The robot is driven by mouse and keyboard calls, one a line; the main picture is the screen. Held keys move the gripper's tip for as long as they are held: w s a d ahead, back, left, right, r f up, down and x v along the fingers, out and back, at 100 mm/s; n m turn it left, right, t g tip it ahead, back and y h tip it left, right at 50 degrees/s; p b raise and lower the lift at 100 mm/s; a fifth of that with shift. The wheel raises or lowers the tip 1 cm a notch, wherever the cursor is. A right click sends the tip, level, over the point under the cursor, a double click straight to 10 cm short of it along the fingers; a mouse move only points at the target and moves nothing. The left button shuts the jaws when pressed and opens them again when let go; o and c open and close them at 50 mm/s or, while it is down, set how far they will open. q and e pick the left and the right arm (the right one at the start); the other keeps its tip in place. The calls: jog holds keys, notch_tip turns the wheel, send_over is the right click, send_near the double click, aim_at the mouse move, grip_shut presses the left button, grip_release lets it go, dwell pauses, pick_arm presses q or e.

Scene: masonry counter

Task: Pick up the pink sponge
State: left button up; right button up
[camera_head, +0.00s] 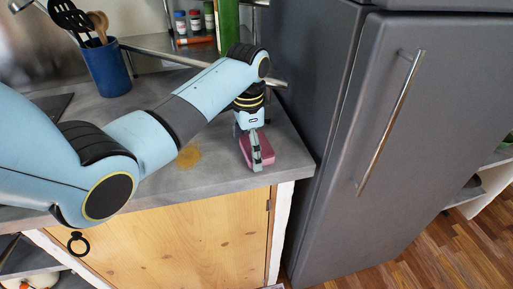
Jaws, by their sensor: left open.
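The pink sponge (266,152) lies on the grey counter near its front right corner. My left gripper (257,163) points down over the sponge from above. Its jaws are open. One finger shows in front of the sponge's near side and hides part of it; the far finger is hidden, so I cannot tell whether the jaws touch the sponge. My right gripper is not in view.
The grey counter (225,173) has a brown stain (188,156) left of the sponge. A blue utensil holder (104,68) stands at the back left. Small jars sit on a rack behind. A grey fridge (400,150) stands close on the right.

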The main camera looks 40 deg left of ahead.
aim_at(252, 147)
pick_arm(q)
jog(key=c, duration=0.5)
jog(key=shift+o, duration=0.2)
jog(key=shift+r, duration=0.15)
jog(key=shift+r, duration=0.3)
jog(key=r, duration=0.3)
jog(key=shift+d+r, duration=0.35)
jog(key=s+d+r+p, duration=0.1)
jog(key=s+d+r, duration=0.3)
jog(key=d, duration=0.6)
notch_tip(252, 147, up, 2)
jog(key=shift+d+r, duration=0.15)
jog(key=shift+r, duration=0.1)
jog(key=shift+o, duration=0.2)
jog(key=shift+w, duration=0.1)
